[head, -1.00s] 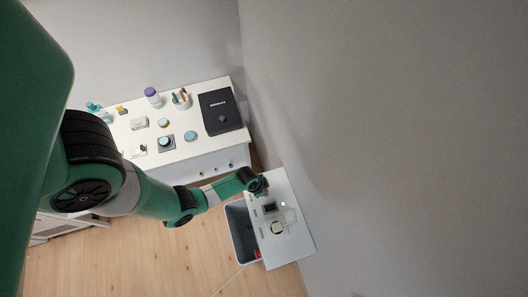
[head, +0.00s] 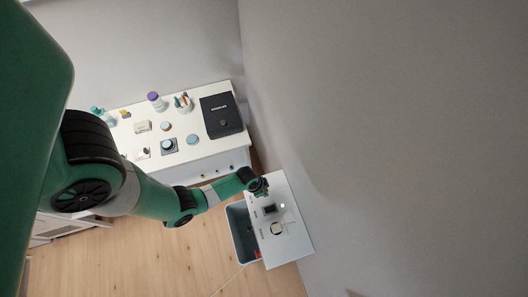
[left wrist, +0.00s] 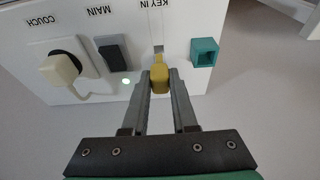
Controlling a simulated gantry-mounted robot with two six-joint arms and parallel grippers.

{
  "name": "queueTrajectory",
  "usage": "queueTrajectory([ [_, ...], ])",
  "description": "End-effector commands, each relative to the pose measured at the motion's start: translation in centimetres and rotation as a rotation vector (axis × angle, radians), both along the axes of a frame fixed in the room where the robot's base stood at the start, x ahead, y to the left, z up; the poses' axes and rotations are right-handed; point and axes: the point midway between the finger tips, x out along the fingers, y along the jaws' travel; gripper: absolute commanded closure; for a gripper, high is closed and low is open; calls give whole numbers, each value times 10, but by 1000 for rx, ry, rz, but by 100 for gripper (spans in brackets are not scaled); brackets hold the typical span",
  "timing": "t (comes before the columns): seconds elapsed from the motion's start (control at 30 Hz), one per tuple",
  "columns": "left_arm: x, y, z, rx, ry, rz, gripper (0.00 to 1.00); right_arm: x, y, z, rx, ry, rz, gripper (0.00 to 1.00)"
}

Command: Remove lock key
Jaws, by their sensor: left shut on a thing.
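In the left wrist view the yellow lock key (left wrist: 159,78) is between the two grey fingers of my left gripper (left wrist: 160,86), which is shut on it. The key is in front of the white panel (left wrist: 120,22), just below the slot under the "KEY IN" label. I cannot tell whether its tip is still in the slot. In the head view my left gripper (head: 261,188) is at the far end of the panel (head: 293,240), and the key is too small to make out. My right gripper is not in view.
Next to the key are a teal square holder (left wrist: 204,52), a black MAIN switch (left wrist: 113,50) and a cream COUCH plug (left wrist: 60,68). A lit white indicator (left wrist: 126,80) is near the switch. A blue-grey bin (head: 240,235) stands beside the panel. A white table (head: 205,148) holds several items.

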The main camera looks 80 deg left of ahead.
Motion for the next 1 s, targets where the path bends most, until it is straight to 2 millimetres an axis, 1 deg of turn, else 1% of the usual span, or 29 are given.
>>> queueTrajectory([
  [0.07, 0, 0, 4, 0, 0, 0, 100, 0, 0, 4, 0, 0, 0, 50],
  [0.37, 0, 0, 4, 0, 0, 0, 100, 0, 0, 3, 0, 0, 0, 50],
  [0.47, 0, 0, 9, 0, 0, 0, 100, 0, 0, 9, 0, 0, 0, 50],
  [1.0, 0, 0, 72, 0, 0, 0, 100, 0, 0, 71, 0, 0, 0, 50],
])
